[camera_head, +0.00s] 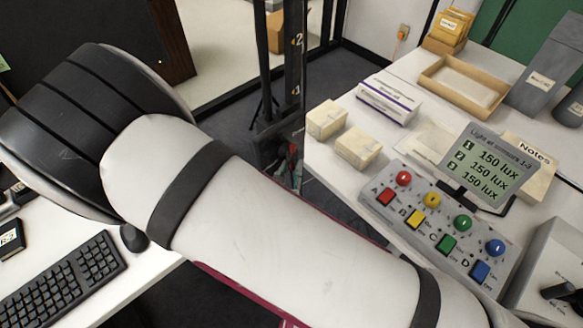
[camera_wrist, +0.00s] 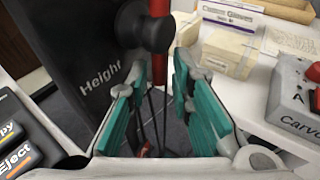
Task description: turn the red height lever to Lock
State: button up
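The red height lever (camera_wrist: 160,68) shows in the wrist view as a narrow upright red bar, with more red above a round black knob (camera_wrist: 152,30). The knob covers part of it. A dark panel marked "Height" (camera_wrist: 85,75) stands left of it. My gripper (camera_wrist: 160,82) is open, with teal pads on either side of the lever's line; I cannot tell whether either pad touches it. No Lock mark is readable. In the head view my arm hides most of this area; a small red spot (camera_head: 292,148) shows by the dark column (camera_head: 293,75).
On the right table are a button panel (camera_head: 440,222), a lux display (camera_head: 488,165), cream boxes (camera_head: 326,119) and a tray (camera_head: 430,75). A keyboard (camera_head: 62,280) and mouse (camera_head: 133,238) lie on the left table. Eject keys (camera_wrist: 25,145) are close at left in the wrist view.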

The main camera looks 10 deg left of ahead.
jog(key=v, duration=1.1)
jog(key=w+d+r+m+g+h, duration=0.3)
jog(key=d+r+m+h, duration=0.1)
jog(key=d+r+m, duration=0.25)
jog(key=w+d+r+m+g+h, duration=0.2)
jog(key=d+r+m+g+h, duration=0.1)
jog(key=d+r+m+h, duration=0.4)
jog(key=s+d+r+m+g+y, duration=0.3)
jog(key=d+m+g, duration=0.1)
jog(key=d+m, duration=0.25)
jog(key=s+d+r+m+g+y, duration=0.35)
jog(key=d+m+g, duration=0.2)
jog(key=d, duration=0.25)
jog(key=s+r+m+t+y, duration=0.4)
jog(key=r+m+y, duration=0.1)
jog(key=r+m, duration=0.3)
jog(key=shift+m+t, duration=0.35)
jog(key=shift+m, duration=0.5)
